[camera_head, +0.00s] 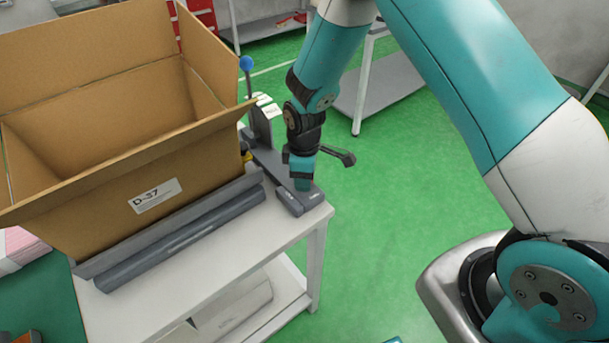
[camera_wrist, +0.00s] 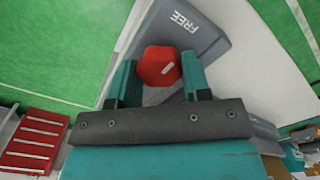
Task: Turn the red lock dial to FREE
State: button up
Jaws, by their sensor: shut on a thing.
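The red lock dial (camera_wrist: 158,62) shows in the wrist view, with a short white mark on its face. It sits on a grey housing (camera_wrist: 210,42) that carries the word FREE (camera_wrist: 184,21) above and right of the dial. The white mark slants to the right and slightly up, not straight at the word. My gripper (camera_head: 302,184) points down over the end of the grey fixture in the head view, and its fingers are shut on the dial from both sides. The head view hides the dial behind the gripper.
An open cardboard box (camera_head: 110,190) marked D-37 stands on the white table (camera_head: 235,247), left of my gripper. A lever with a blue knob (camera_head: 246,63) stands behind the gripper. Green floor (camera_head: 420,195) is clear to the right.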

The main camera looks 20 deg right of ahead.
jog(key=shift+r+n, duration=0.1)
jog(key=shift+n, duration=0.2)
jog(key=shift+w, duration=0.1)
jog(key=o, duration=0.9)
notch_tip(320, 180, up, 17)
jog(key=shift+r+b, duration=0.2)
jog(key=shift+b, duration=0.65)
jog(key=s+a+r+m+y, duration=0.1)
jog(key=s+r+m, duration=0.1)
jog(key=s, duration=0.6)
jog(key=s+a+r+m+y, duration=0.1)
jog(key=s+r, duration=0.3)
jog(key=s, duration=0.4)
jog(key=s+a+r+m+y, duration=0.2)
jog(key=s+r, duration=0.1)
jog(key=s, duration=0.6)
jog(key=shift+r+m, duration=0.15)
jog(key=shift+m, duration=0.25)
